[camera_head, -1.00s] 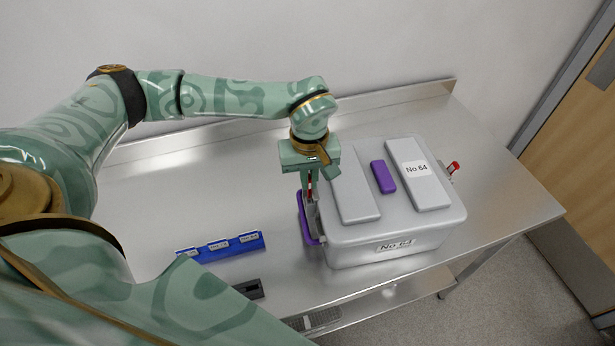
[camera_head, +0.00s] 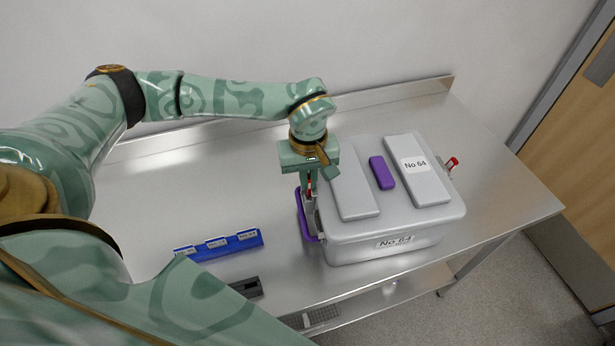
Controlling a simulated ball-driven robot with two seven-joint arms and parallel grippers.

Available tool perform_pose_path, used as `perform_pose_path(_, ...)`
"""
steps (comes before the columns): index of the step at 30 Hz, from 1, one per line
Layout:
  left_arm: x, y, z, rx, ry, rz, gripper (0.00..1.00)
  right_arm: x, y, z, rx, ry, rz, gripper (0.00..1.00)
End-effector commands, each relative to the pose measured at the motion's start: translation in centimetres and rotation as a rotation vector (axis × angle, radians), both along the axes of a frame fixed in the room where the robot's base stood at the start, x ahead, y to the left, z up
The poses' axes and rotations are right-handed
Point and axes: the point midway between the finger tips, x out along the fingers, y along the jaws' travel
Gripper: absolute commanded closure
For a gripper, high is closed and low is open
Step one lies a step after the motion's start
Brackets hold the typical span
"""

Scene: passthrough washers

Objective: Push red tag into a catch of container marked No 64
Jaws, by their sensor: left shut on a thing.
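The grey container marked No 64 (camera_head: 395,228) stands on the steel table, with its lid on and No 64 labels on the lid and front. My left gripper (camera_head: 310,194) points down at the container's left side, beside the catch there. It is shut on a red tag (camera_head: 309,184), of which only a small red and white part shows between the fingers. Whether the tag is inside the catch cannot be told, as the fingers hide it. Another red tag (camera_head: 453,162) sits at the catch on the container's right side. My right gripper is not in view.
A blue holder (camera_head: 219,245) with labelled slots lies on the table to the left, with a dark grey block (camera_head: 247,287) near the front edge. A purple handle (camera_head: 305,216) is at the container's left side. The table (camera_head: 200,185) behind the holder is clear.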

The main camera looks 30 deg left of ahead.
Motion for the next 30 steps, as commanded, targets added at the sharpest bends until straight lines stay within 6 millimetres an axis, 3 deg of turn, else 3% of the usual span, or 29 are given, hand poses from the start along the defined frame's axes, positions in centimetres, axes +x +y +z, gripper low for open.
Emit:
perform_pose_path(8,-0.55,-0.05,-0.85,0.004,0.018,-0.005,1.00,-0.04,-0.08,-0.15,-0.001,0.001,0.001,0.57)
perform_pose_path(12,-0.53,-0.08,-0.86,0.003,0.018,-0.006,0.69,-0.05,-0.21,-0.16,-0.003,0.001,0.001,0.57)
perform_pose_path(23,-0.51,-0.12,-0.88,0.003,0.016,-0.007,0.69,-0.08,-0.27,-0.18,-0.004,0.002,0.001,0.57)
perform_pose_path(24,-0.51,-0.12,-0.89,0.003,0.016,-0.007,0.75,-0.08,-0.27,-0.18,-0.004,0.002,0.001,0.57)
perform_pose_path(25,-0.51,-0.12,-0.89,0.003,0.016,-0.007,0.69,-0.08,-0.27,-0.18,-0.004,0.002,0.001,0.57)
perform_pose_path(30,-0.51,-0.12,-0.89,0.003,0.016,-0.007,0.68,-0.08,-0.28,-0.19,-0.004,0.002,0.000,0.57)
